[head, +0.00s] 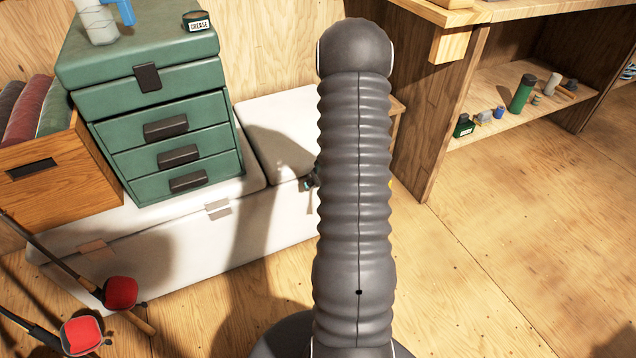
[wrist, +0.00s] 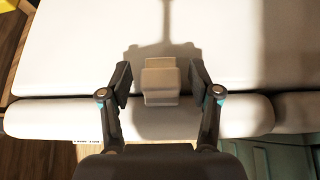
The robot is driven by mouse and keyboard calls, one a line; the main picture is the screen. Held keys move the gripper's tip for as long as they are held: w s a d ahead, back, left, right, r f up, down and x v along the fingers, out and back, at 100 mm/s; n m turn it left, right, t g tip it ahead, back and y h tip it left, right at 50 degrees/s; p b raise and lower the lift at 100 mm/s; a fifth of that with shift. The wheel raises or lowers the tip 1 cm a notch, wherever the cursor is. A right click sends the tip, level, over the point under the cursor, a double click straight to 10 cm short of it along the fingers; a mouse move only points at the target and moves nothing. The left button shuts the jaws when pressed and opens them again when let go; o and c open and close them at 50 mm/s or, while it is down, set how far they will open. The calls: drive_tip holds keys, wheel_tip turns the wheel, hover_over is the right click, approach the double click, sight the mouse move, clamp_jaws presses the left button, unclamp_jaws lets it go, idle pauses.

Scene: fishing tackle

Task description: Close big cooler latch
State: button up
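The big white cooler (head: 170,235) stands on the floor below the green chest. Its front carries one pale latch (head: 218,209) near the middle and another latch (head: 92,247) at the left. In the wrist view a beige latch (wrist: 160,82) sits on a white cooler surface (wrist: 75,50), at a rounded white edge (wrist: 45,115). My gripper (wrist: 160,80) is open, with one finger on each side of this latch and gaps on both sides. In the head view my arm hides most of the gripper; a small part shows beside the cooler's right side.
A green drawer chest (head: 165,110) stands on the cooler. A wooden box with rolled cloths (head: 25,125) is at the left, and fishing rods with red reels (head: 120,293) lie front left. A wooden shelf (head: 500,120) stands right. The right floor is clear.

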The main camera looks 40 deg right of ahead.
drive_tip(key=v, duration=1.2)
idle(0.6)
